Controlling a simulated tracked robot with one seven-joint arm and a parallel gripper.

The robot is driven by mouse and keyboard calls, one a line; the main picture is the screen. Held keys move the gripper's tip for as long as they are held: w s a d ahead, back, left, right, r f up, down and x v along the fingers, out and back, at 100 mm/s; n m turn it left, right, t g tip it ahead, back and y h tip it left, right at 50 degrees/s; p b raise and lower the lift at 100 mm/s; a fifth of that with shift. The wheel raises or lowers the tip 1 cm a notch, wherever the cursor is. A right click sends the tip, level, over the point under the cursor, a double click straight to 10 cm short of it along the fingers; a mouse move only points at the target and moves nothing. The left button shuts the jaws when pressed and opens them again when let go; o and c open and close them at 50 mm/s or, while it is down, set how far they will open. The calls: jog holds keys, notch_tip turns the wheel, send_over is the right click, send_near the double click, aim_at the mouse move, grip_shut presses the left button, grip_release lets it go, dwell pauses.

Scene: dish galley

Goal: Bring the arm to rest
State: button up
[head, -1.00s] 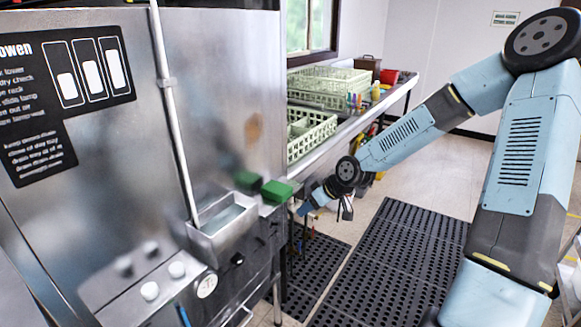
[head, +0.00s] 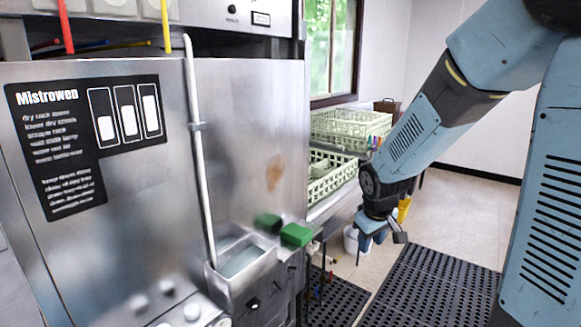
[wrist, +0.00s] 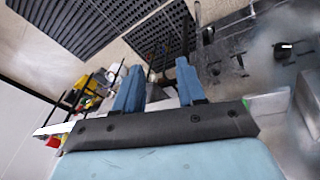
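My arm reaches in from the right of the head view. It bends at a dark joint, and my gripper (head: 376,250) hangs below it, pointing down over the floor. In the wrist view, the two blue fingers of my gripper (wrist: 158,70) stand apart with nothing between them. Nothing is seen touching the fingers. The task names no other object.
A steel dish machine (head: 110,210) fills the left, with a small trough (head: 243,262) and a green block (head: 295,235) at its right edge. Pale green racks (head: 340,128) stand on a counter behind. Black perforated mats (head: 430,285) cover part of the floor.

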jog(key=s+d+r+m+t, duration=0.2)
jog(key=s+r+m, duration=0.3)
jog(key=s+r, duration=1.2)
jog(key=s+d, duration=0.1)
jog(key=s, duration=0.2)
jog(key=shift+r+m+y, duration=0.15)
jog(key=shift+m+y, duration=0.15)
jog(key=shift+y, duration=0.1)
